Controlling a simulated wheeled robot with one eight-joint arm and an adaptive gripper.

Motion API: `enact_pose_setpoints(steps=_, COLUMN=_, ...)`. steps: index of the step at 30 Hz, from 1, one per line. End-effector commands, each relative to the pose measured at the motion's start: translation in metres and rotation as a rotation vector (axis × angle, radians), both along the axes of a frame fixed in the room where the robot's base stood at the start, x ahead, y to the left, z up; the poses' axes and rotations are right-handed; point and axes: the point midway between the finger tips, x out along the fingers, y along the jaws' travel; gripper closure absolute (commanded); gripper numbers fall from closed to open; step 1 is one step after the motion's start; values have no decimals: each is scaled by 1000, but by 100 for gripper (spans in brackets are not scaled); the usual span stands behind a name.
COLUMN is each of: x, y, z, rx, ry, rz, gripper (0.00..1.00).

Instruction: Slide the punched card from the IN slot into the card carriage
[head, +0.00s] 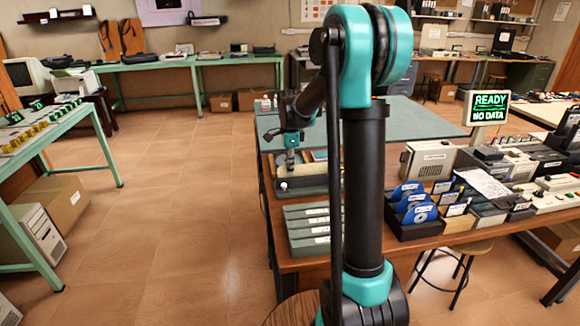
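My gripper (290,163) points down over a dark, low device (302,186) at the left end of the wooden table. It is small and partly dark in this view, so I cannot tell if it is open or shut or holds anything. I cannot make out the punched card, the IN slot or the card carriage with certainty. The device under my gripper has a pale upper part, and a small light knob shows at its front left. My own arm hides the area just right of it.
Grey-green drawer boxes (306,226) stand in front of the device. A stool (462,250) stands in front.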

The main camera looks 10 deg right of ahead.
Motion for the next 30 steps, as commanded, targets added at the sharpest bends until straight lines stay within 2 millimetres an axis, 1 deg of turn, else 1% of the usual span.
enact_pose_setpoints(steps=11, x=0, y=0, z=0, rx=0, ry=0, rz=0, gripper=100)
enact_pose_setpoints(steps=14, x=0, y=0, z=0, rx=0, ry=0, rz=0, gripper=90)
enact_pose_setpoints(steps=18, x=0, y=0, z=0, rx=0, ry=0, rz=0, gripper=72)
enact_pose_setpoints(steps=19, x=0, y=0, z=0, rx=0, ry=0, rz=0, gripper=71)
enact_pose_setpoints(steps=26, x=0, y=0, z=0, rx=0, ry=0, rz=0, gripper=71)
enact_pose_setpoints(steps=30, x=0, y=0, z=6, rx=0, ry=0, rz=0, gripper=71)
